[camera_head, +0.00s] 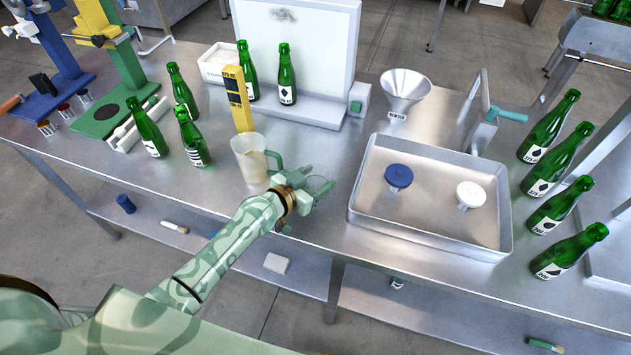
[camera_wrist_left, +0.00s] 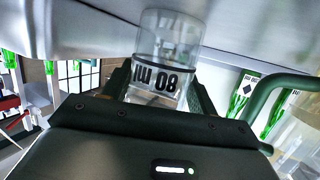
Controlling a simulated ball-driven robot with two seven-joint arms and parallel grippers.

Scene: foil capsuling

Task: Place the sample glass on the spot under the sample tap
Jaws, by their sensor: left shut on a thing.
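My left gripper (camera_head: 312,188) is above the front part of the steel table, just right of the jug. It is shut on the sample glass. In the left wrist view, the sample glass (camera_wrist_left: 168,45) is a clear cylinder with a dark-lettered label, held between the two fingers (camera_wrist_left: 160,92). In the head view the glass is hard to make out against the gripper and steel. A grey fitting with a teal handle (camera_head: 508,115) stands behind the tray; I cannot tell whether it is the sample tap. No marked spot is clearly visible. My right gripper is not in view.
A clear jug (camera_head: 250,158) with a green handle stands close left of my gripper. A steel tray (camera_head: 432,226) holds a blue and a white stopper. Green bottles (camera_head: 150,128) stand at left and at the right edge (camera_head: 565,250). A funnel (camera_head: 404,90) stands behind the tray.

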